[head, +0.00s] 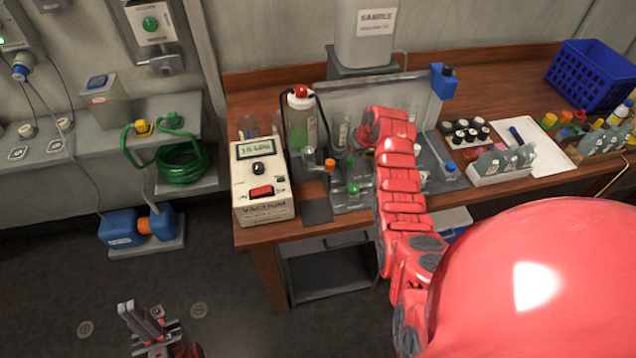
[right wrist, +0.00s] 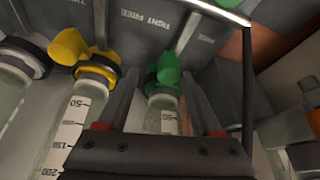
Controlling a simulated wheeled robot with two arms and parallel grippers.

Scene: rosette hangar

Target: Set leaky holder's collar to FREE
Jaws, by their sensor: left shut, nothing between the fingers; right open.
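In the right wrist view, a clear graduated holder with a green collar or lever (right wrist: 168,72) stands between the fingers of my open right gripper (right wrist: 160,88). I cannot tell whether the fingers touch it. A second holder with a yellow collar (right wrist: 75,50) is to its left, and a dark-collared one (right wrist: 22,58) is at the left edge. The grey panel (right wrist: 145,30) behind them bears TIGHT and FREE lettering. Which holder leaks does not show. In the head view my right arm hides that gripper. My left gripper (head: 142,322) is shut and empty above the floor.
A vacuum box (head: 264,205) with a lit display stands at the table's left front corner. A red-capped bottle (head: 301,125) is behind it. A vial rack (head: 500,165) and blue basket (head: 592,75) are at the right. A green hose coil (head: 182,160) sits left of the table.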

